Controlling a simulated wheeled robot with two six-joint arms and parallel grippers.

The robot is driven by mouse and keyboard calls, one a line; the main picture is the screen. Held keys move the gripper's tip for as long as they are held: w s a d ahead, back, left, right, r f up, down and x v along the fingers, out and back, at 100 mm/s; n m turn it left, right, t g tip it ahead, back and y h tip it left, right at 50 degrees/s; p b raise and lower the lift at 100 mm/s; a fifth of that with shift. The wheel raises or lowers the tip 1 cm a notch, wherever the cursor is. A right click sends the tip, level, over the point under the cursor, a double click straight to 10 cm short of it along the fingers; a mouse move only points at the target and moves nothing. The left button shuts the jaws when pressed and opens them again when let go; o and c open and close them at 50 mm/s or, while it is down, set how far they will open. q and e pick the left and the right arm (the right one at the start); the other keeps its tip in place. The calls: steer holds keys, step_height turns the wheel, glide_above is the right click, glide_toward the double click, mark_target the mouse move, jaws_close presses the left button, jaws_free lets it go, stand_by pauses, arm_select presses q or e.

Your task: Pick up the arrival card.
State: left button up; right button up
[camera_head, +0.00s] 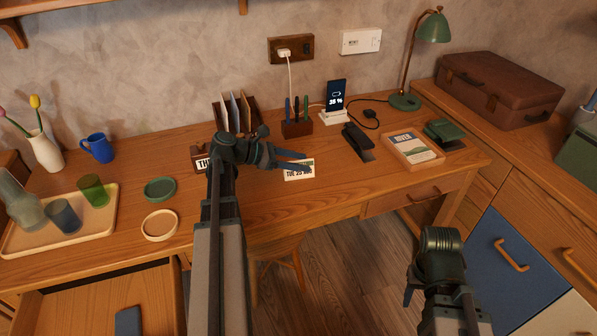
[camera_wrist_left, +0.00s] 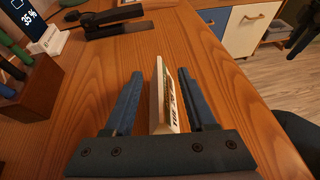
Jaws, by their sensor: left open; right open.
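A white card printed "TUE 23" with a green picture, which I take as the arrival card (camera_head: 299,174), stands on the desk in the head view, partly covered by my left fingers. My left gripper (camera_head: 304,160) is at the card, with its fingers pointing right. In the left wrist view the card (camera_wrist_left: 163,100) stands edge-on between the two open blue fingers of my left gripper (camera_wrist_left: 161,76), with a gap on each side. My right gripper (camera_head: 412,287) is open and empty, low at the right in front of the desk; its fingers are only partly visible.
Behind the card are a pen block (camera_head: 297,129), a letter rack (camera_head: 250,118) and a phone on a stand (camera_head: 335,98). A tray with glasses (camera_head: 105,222) is far left.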

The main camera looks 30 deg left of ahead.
arm_select(q)
jaws_close()
steer(key=shift+r, duration=0.15)
arm_select(e)
steer(key=shift+r, duration=0.1)
